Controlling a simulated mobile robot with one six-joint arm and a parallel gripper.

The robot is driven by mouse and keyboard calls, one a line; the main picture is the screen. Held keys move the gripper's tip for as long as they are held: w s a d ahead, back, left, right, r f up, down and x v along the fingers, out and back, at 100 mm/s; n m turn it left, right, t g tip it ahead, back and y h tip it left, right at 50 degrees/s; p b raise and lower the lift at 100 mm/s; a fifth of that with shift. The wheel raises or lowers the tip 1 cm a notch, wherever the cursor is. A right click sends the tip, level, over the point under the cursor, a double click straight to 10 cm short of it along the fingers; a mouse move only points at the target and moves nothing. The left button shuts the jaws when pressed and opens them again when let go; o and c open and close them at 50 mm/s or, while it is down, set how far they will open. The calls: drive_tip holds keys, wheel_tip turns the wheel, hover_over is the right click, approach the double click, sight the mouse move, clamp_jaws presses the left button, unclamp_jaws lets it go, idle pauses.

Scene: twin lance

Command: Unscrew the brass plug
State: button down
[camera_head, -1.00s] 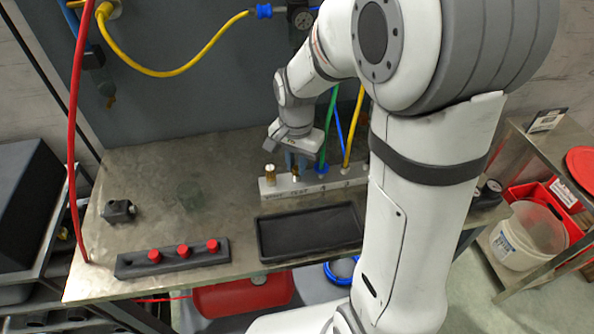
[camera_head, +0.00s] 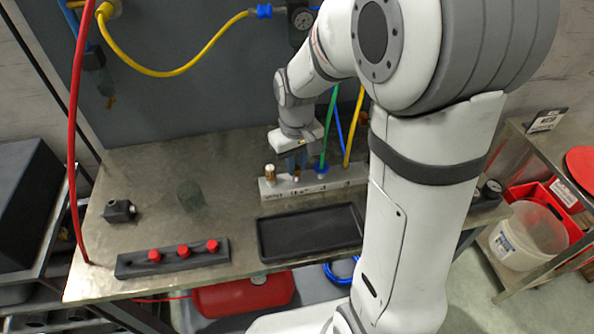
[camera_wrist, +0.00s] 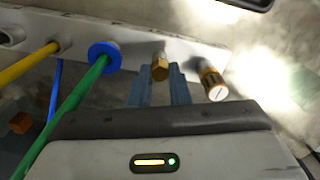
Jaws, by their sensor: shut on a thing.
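The brass plug (camera_wrist: 160,69) is a small hex-headed piece on the grey manifold block (camera_wrist: 130,42) in the wrist view. My gripper (camera_wrist: 160,86) has its two blue-grey fingers on either side of the plug and is shut on it. In the head view my gripper (camera_head: 297,168) points down at the manifold block (camera_head: 335,184), and the plug is mostly hidden by the fingers. Whether the plug's thread is still in the block cannot be seen.
A brass fitting with a pale end (camera_wrist: 212,82) stands close beside the plug. Green (camera_wrist: 75,108) and yellow (camera_wrist: 28,63) hoses rise on the other side. A black tray (camera_head: 310,232) lies in front of the block, with a rack of red caps (camera_head: 172,257) to its left.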

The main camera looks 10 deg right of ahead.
drive_tip(key=n, duration=0.4)
drive_tip(key=shift+r, duration=0.1)
drive_tip(key=n, duration=0.3)
drive_tip(key=shift+n, duration=0.4)
drive_tip(key=n, duration=0.6)
drive_tip(key=c, duration=1.5)
unclamp_jaws()
